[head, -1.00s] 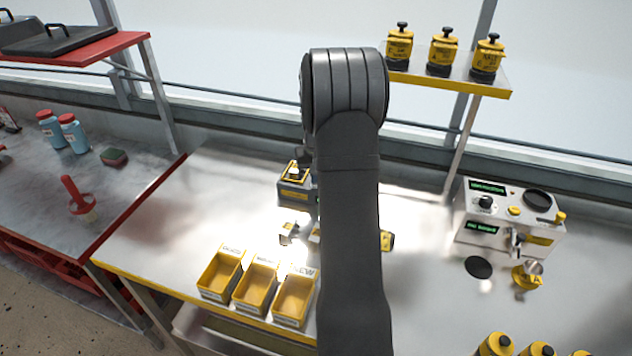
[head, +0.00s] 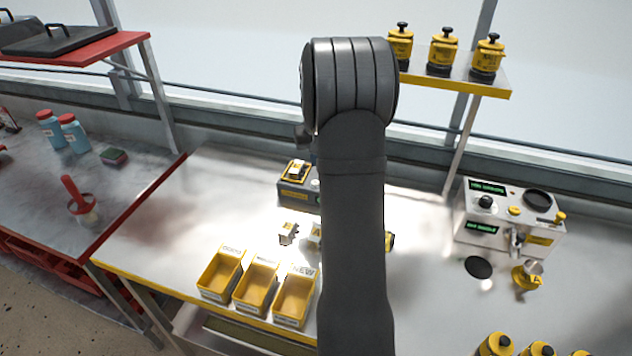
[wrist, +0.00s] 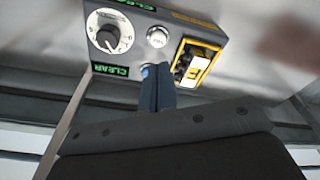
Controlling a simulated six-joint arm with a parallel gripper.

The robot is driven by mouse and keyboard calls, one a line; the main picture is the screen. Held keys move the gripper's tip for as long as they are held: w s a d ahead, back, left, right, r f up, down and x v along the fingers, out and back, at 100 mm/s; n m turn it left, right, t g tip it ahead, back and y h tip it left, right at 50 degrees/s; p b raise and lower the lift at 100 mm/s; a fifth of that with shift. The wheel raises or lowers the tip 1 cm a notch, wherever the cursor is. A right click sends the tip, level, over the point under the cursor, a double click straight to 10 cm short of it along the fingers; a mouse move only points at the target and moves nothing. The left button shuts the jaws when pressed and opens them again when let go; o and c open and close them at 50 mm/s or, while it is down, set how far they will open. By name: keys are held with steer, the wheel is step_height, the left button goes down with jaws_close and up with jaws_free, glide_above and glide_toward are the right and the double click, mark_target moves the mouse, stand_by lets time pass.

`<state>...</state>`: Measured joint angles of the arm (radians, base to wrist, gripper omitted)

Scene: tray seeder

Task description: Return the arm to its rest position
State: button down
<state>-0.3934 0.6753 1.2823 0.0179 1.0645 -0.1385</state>
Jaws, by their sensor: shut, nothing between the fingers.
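My arm (head: 350,200) rises through the middle of the head view and bends over at the top. The arm hides most of my gripper in the head view. In the wrist view my gripper (wrist: 157,68) shows with its blue-grey fingers together and nothing between them. Beyond the fingertips in that view is a grey box (wrist: 140,35) with a dial, green CLEAR displays and a yellow-framed slot. That grey box (head: 297,191) stands on the bench behind the bins in the head view. I cannot tell the exact gap between fingers and box.
Three yellow bins (head: 256,287) line the bench's front edge. Small metal pieces (head: 288,233) lie behind them. A white machine (head: 508,220) stands at right, with yellow-topped jars (head: 443,50) on a shelf above. A red-edged bench (head: 95,180) is at left.

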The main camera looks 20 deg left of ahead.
steer(key=shift+r, duration=0.8)
steer(key=shift+f, duration=0.1)
